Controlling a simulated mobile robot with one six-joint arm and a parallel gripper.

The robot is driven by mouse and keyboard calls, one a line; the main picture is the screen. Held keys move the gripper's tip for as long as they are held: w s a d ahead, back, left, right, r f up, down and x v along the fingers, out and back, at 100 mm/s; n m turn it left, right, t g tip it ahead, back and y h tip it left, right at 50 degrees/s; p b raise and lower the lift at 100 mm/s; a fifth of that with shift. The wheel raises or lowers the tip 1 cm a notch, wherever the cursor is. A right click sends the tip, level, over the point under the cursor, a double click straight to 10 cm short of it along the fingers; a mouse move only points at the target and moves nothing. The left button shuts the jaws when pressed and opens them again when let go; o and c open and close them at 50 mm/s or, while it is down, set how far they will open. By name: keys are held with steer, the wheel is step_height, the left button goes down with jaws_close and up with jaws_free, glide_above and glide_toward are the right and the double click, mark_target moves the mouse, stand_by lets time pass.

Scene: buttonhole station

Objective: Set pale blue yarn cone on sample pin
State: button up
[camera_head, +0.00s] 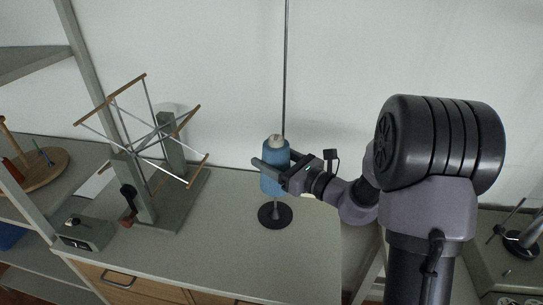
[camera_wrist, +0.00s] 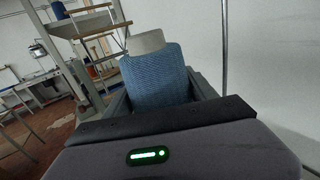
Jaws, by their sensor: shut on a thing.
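The pale blue yarn cone (camera_head: 274,181) stands upright above a round black base with a short grey stem (camera_head: 275,213) on the counter. Its pale top shows above the blue yarn. In the wrist view the cone (camera_wrist: 157,75) sits between the fingers (camera_wrist: 158,98), slightly tilted in the picture. The cone hides the upper part of the stem, so I cannot tell how far the pin goes into it.
A thin tall rod (camera_head: 286,70) rises behind the cone. A yarn winder with wooden-tipped arms (camera_head: 150,135) stands to the left on the grey counter (camera_head: 235,235). A shelf post (camera_head: 85,60) is at far left. The counter around the black base is clear.

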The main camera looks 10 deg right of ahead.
steer(key=shift+f+b, duration=3.9)
steer(key=shift+f, duration=1.2)
steer(key=shift+c, duration=0.2)
steer(key=shift+f+b, duration=0.35)
steer(key=shift+f, duration=0.1)
steer(key=o, duration=1.7)
steer(key=p+v, duration=0.3)
steer(key=v, duration=1.4)
steer(key=shift+s+d, duration=0.1)
steer(key=shift+d, duration=0.05)
